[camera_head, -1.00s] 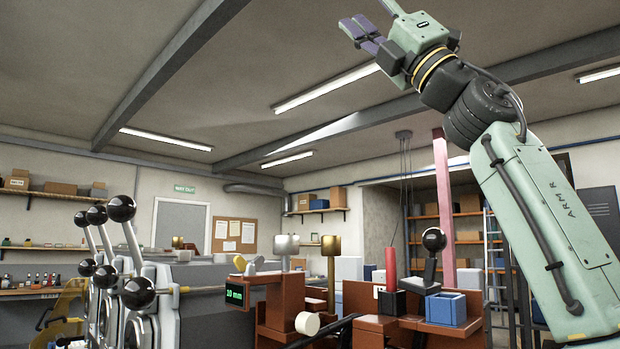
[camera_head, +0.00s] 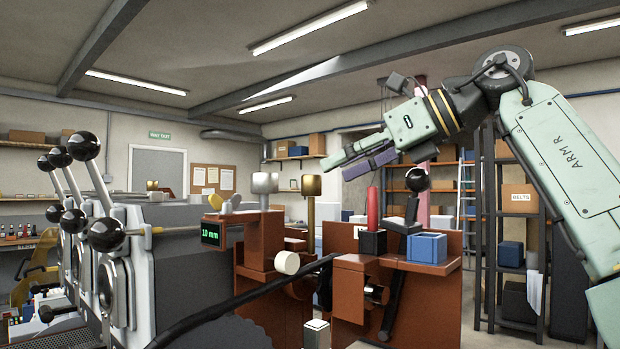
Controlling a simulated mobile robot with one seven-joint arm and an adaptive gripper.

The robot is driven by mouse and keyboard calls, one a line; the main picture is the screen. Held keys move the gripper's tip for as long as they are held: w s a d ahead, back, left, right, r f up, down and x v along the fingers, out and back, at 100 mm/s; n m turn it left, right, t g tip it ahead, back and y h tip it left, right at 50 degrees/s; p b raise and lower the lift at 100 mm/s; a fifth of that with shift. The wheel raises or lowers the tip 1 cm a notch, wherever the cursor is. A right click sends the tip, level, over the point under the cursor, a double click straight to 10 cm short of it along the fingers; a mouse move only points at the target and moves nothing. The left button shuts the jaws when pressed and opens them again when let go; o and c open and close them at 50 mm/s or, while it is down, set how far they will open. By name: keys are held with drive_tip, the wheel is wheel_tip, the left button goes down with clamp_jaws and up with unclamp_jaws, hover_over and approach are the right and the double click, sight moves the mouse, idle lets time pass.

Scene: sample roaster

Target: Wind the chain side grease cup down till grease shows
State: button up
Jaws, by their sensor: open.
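Two knob-topped cups stand on posts on the red-brown machine: a silver one (camera_head: 265,183) at left and a brass one (camera_head: 311,186) to its right. I cannot tell from the picture which is the chain side grease cup. No grease is visible on either. My gripper (camera_head: 335,168) comes in from the right, jaws apart and empty, pointing left. In the picture its fingertips are just right of and a little above the brass cup, with a gap between. How far apart they are in depth is unclear.
A green "10 mm" display (camera_head: 210,234) sits at the machine's left. A red upright handle (camera_head: 373,209), a black-knobbed lever (camera_head: 416,180) and a blue box (camera_head: 427,247) stand below my wrist. Black-knobbed levers (camera_head: 84,146) rise on the roaster at left.

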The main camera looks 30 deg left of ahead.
sight(311, 178)
drive_tip(key=x, duration=0.6)
drive_tip(key=shift+a+f, duration=0.1)
drive_tip(key=shift+a, duration=0.25)
clamp_jaws()
drive_tip(key=shift+m+t, duration=0.3)
drive_tip(key=shift+t, duration=0.1)
drive_tip(key=shift+s+m+t, duration=0.1)
drive_tip(key=shift+m+t, duration=0.5)
drive_tip(key=shift+t, duration=0.1)
drive_tip(key=m+t+h, duration=0.1)
drive_tip(key=m+t, duration=0.3)
drive_tip(key=shift+t, duration=0.4)
drive_tip(key=shift+m+t+h, duration=1.8)
drive_tip(key=shift+m+t, duration=0.3)
drive_tip(key=shift+m, duration=0.3)
